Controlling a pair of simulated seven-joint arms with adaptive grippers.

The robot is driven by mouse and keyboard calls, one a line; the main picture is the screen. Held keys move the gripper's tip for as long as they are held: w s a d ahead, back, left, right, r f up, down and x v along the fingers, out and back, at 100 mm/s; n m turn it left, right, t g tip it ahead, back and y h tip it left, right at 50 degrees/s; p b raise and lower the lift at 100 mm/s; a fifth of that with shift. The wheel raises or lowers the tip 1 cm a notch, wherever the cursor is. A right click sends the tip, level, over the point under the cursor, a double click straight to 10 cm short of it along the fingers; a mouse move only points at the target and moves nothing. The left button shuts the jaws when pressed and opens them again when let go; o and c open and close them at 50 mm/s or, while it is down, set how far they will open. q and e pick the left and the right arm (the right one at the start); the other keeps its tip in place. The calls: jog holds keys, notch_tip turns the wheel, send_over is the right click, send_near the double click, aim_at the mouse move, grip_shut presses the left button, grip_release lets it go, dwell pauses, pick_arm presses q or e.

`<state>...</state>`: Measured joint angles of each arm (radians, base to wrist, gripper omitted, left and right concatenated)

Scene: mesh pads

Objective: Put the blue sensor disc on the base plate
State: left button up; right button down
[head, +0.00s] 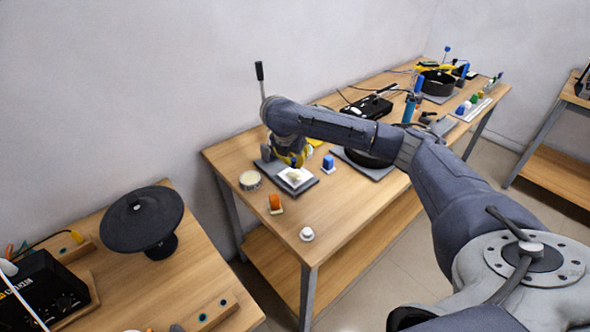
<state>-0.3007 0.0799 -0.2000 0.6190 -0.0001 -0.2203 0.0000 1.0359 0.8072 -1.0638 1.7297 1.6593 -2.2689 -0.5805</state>
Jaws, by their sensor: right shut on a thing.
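My right gripper (294,160), with yellow parts at its fingers, points down over a dark grey base plate (305,187) on the middle table. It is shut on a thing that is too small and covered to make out. A white square with a pale tan patch (295,177) shows on the plate just below the fingers. Whether the held thing touches it, I cannot tell. I cannot make out a blue sensor disc for certain. A small blue block-like piece (328,161) stands right of the plate. My left gripper is not in view.
Around the plate on the table are a round tin (250,180), an orange piece (275,202) and a white knob (307,234). A black round part (365,158) sits behind my right arm. The table's front right is clear. A black disc stand (141,219) is on the left table.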

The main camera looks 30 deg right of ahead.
aim_at(293, 164)
jog(key=shift+f, duration=2.1)
jog(key=shift+f, duration=0.1)
jog(key=c, duration=1.4)
grip_release()
jog(key=shift+a+r, duration=0.15)
jog(key=shift+r, duration=0.45)
jog(key=v, duration=1.1)
jog(key=shift+s, duration=0.1)
